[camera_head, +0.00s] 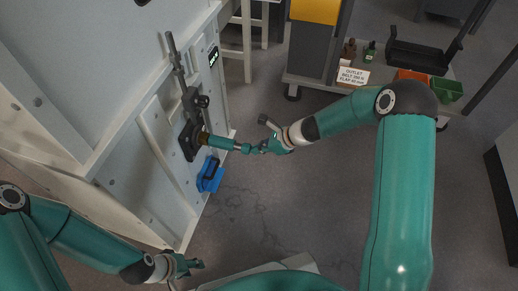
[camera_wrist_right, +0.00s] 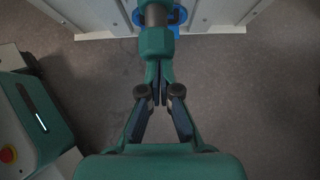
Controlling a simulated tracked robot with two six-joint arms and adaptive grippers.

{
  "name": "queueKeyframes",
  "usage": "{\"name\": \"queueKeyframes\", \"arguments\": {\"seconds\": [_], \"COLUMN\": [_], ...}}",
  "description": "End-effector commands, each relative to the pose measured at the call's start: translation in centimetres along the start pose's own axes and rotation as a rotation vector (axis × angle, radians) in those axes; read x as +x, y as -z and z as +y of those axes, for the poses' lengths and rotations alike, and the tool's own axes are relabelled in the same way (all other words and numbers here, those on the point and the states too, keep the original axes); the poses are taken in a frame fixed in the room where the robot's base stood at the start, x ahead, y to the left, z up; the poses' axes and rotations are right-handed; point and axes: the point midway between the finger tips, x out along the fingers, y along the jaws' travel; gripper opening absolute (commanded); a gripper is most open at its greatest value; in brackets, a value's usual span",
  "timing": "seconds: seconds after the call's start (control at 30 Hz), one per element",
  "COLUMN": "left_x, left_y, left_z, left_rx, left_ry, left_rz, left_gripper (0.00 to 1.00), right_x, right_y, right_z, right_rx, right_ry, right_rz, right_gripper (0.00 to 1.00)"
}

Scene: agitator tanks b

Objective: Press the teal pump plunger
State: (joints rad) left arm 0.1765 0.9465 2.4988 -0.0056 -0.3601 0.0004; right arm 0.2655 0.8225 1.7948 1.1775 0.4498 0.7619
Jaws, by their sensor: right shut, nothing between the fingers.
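The teal pump plunger (camera_head: 221,142) sticks out sideways from a dark mount on the white panel, with a brass-coloured collar at its base. In the right wrist view the teal plunger (camera_wrist_right: 157,43) is straight ahead, at the top middle. My right gripper (camera_head: 254,148) is shut and empty, with its fingertips at the plunger's outer end. In the wrist view its closed fingers line up with the plunger; whether they touch it I cannot tell. My left gripper (camera_head: 190,266) is low at the left, away from the plunger; its finger opening is unclear.
A blue holder (camera_head: 210,175) is on the panel just below the plunger. A dark lever (camera_head: 175,57) and a small display (camera_head: 213,57) are above it. A cart with a sign (camera_head: 353,77), bottles and coloured bins stands at the back right. The floor between is clear.

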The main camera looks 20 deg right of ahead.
Motion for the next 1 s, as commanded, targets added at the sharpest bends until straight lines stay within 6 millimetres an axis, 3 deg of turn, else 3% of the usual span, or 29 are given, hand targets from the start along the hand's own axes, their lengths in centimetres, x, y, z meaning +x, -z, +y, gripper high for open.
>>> {"name": "queueKeyframes", "arguments": {"seconds": [0.2, 0.63, 0.87, 0.93, 1.0], "left_x": [-0.5, -0.4, -0.6, -0.8, -1.9], "left_y": [0.0, 0.0, 0.0, 0.0, 0.0], "left_z": [0.2, 0.1, 0.2, 0.3, 0.7], "left_rx": [0.000, 0.000, 0.000, 0.000, 0.000], "left_ry": [0.000, 0.000, 0.000, 0.000, 0.000], "left_rz": [0.000, 0.000, 0.000, 0.000, -0.001], "left_gripper": [0.40, 0.40, 0.40, 0.40, 0.40], "right_x": [1.8, 1.9, 0.2, -0.6, -2.8], "right_y": [-1.9, -2.0, -0.2, 0.7, 0.3], "right_z": [0.1, 0.1, -0.4, -0.6, -0.7], "right_rx": [-0.002, -0.003, -0.002, 0.000, 0.000], "right_ry": [-0.001, -0.005, -0.004, -0.002, 0.002], "right_rz": [0.000, -0.005, -0.001, 0.001, 0.001], "right_gripper": [0.00, 0.00, 0.00, 0.00, 0.00]}}
